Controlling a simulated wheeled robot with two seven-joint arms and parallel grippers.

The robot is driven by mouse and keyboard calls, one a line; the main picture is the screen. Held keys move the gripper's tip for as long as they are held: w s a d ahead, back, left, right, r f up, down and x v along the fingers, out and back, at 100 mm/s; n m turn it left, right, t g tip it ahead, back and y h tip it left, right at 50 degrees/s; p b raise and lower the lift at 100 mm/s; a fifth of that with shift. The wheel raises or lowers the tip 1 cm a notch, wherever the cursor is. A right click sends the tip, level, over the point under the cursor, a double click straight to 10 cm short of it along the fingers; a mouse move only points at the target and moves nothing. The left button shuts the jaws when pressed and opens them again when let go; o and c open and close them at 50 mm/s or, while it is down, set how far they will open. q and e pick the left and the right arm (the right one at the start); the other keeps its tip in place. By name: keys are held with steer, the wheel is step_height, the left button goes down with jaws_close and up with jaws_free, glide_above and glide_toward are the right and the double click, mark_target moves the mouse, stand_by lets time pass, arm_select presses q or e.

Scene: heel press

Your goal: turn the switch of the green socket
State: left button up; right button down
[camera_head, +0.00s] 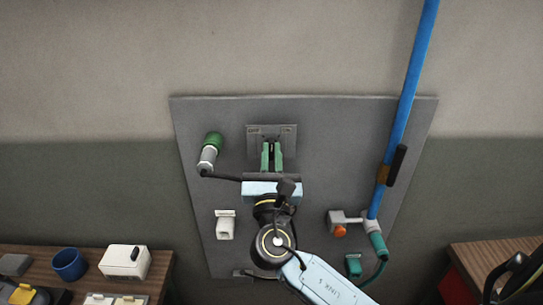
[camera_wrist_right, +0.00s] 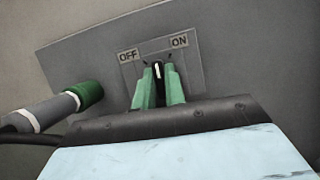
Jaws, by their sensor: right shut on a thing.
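The green socket (camera_head: 213,140) sits on the upper left of the grey panel, with a grey plug and black cable at it. It also shows in the right wrist view (camera_wrist_right: 88,92). The switch plate (camera_head: 286,131) is right of the socket, and in the right wrist view the plate (camera_wrist_right: 190,57) reads OFF at left and ON at right. My right gripper (camera_head: 272,157) has green fingers, shut on the small black switch knob (camera_wrist_right: 157,70). The knob's white mark stands between the two labels. Most of the knob is hidden by the fingers. My left gripper is not in view.
The grey panel (camera_head: 330,115) also carries a white box (camera_head: 225,225), an orange button (camera_head: 340,231) and a green connector (camera_head: 377,242). A blue pole (camera_head: 413,70) runs up at right. A left table holds a blue mug (camera_head: 69,263) and a white box (camera_head: 125,262).

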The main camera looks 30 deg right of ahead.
steer(key=m+g+h+b, duration=0.1)
steer(key=m, duration=0.1)
steer(key=m+h+b, duration=0.1)
steer(key=m, duration=0.2)
steer(key=shift+f+g, duration=0.1)
steer(key=shift+g, duration=0.3)
steer(key=shift+m+g+h+b, duration=0.7)
steer(key=shift+m+g+b, duration=0.3)
steer(key=shift+m, duration=1.2)
steer(key=c, duration=1.5)
jaws_free()
steer(key=shift+o, duration=0.2)
